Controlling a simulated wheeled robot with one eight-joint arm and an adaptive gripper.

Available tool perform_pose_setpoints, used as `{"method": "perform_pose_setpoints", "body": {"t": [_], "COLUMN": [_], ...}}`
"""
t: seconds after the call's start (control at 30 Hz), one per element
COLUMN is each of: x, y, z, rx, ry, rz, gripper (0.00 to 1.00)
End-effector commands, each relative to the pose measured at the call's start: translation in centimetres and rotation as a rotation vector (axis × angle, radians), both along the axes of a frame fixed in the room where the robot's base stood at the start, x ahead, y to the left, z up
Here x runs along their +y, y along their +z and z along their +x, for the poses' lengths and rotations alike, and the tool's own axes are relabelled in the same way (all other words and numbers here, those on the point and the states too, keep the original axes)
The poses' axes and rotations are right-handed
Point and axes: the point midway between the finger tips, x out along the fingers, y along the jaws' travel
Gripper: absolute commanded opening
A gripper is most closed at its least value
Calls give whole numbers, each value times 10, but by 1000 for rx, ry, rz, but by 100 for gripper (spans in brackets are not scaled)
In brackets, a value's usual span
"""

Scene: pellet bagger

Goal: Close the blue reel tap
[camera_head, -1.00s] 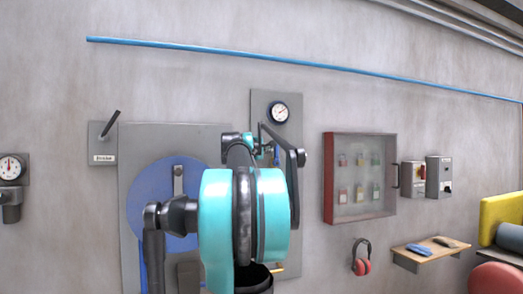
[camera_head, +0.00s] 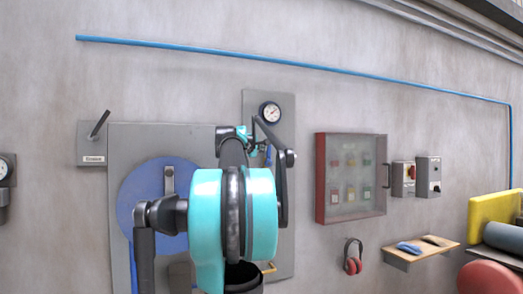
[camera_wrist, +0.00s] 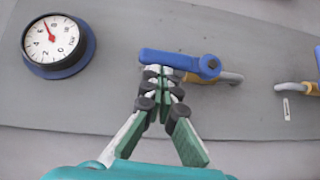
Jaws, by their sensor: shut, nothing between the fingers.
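In the wrist view a blue tap lever (camera_wrist: 170,59) lies across the picture on a yellow-brass pipe (camera_wrist: 229,78), its pivot at the right. My gripper (camera_wrist: 158,74) is shut and empty, with its fingertips at the lever's left part; I cannot tell whether they touch it. A second blue-handled fitting (camera_wrist: 318,57) is cut off at the right edge, with its own yellow pipe. In the head view the big blue reel disc (camera_head: 140,190) is on the wall at left, and my arm hides the taps.
A round pressure gauge (camera_wrist: 50,42) stands out from the grey panel (camera_wrist: 120,25), left of the lever; it also shows in the head view (camera_head: 270,112). Right of the panel are a red-framed cabinet (camera_head: 320,180), red ear defenders (camera_head: 352,265) and a small shelf (camera_head: 440,250).

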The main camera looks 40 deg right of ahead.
Motion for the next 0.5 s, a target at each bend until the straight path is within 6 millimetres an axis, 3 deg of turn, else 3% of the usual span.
{"method": "perform_pose_setpoints", "body": {"t": [0.5], "x": [-23], "y": [9], "z": [-6], "rx": [-75], "ry": [-3], "rz": [303], "gripper": [0]}}
